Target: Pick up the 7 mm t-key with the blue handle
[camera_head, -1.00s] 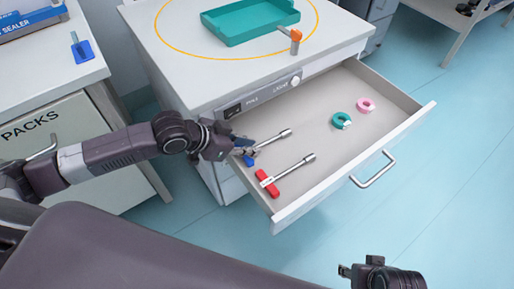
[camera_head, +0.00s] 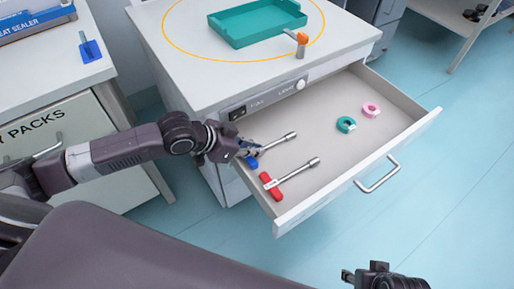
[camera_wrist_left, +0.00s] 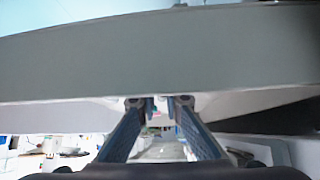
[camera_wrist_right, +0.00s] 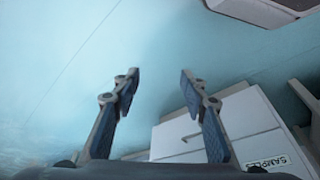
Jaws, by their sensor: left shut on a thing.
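The blue-handled t-key (camera_head: 278,141) lies in the open drawer (camera_head: 333,139), near its left end, with its metal shaft pointing right and back. My left gripper (camera_head: 249,150) is at its handle end and shut on it, partly covering the blue handle. In the left wrist view the fingers (camera_wrist_left: 160,105) reach down by a grey drawer wall; the key is not clear there. A red-handled t-key (camera_head: 270,186) lies in front of it. My right gripper (camera_wrist_right: 160,82) is open and empty over the floor; it also shows at the bottom of the head view (camera_head: 347,275).
A green ring (camera_head: 345,125) and a pink ring (camera_head: 371,109) lie further right in the drawer. The cabinet top (camera_head: 180,75) above holds a teal tray (camera_head: 240,35) and an orange-handled tool (camera_head: 300,42). The drawer front (camera_head: 350,180) borders the near side.

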